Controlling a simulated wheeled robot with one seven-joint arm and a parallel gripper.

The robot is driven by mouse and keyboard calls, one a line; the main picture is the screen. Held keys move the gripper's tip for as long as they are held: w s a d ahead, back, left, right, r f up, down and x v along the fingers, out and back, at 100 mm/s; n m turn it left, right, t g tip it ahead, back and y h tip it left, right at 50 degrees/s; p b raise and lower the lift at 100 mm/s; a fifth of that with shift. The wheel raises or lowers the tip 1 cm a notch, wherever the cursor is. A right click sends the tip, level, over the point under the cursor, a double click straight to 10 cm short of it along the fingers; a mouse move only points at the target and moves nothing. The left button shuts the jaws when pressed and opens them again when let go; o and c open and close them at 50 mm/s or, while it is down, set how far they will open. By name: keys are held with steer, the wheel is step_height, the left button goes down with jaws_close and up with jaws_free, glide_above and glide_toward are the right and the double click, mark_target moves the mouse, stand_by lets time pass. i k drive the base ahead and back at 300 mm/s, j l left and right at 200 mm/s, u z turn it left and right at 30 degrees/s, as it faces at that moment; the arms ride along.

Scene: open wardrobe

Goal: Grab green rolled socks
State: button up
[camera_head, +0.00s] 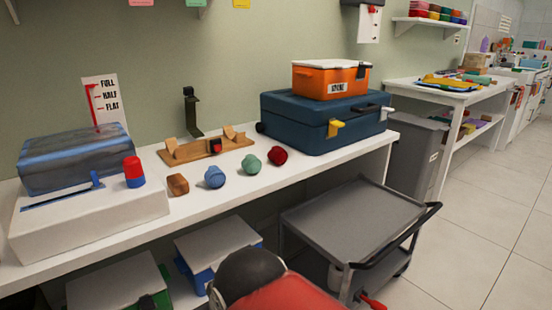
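The green rolled socks (251,163) lie as a small rounded bundle on the white bench top (340,152), near its front edge. They sit between a blue rolled bundle (214,177) on the left and a dark red one (277,155) on the right, apart from both. Nothing covers them. My gripper does not show in the head view, so its state and its distance to the socks cannot be seen.
A wooden rack (205,148) stands right behind the row. A brown block (178,185) and a red-blue cylinder (134,172) are to the left. A large blue case (290,125) carries an orange box (330,80). A grey cart (350,222) stands before the bench.

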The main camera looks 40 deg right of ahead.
mark_target(253, 166)
steer(key=z, duration=0.35)
steer(key=i+l+z, duration=0.15)
steer(key=z, duration=0.3)
steer(key=i+z, duration=0.55)
steer(key=z, duration=0.3)
steer(key=i+j, duration=0.15)
steer(key=i, duration=0.15)
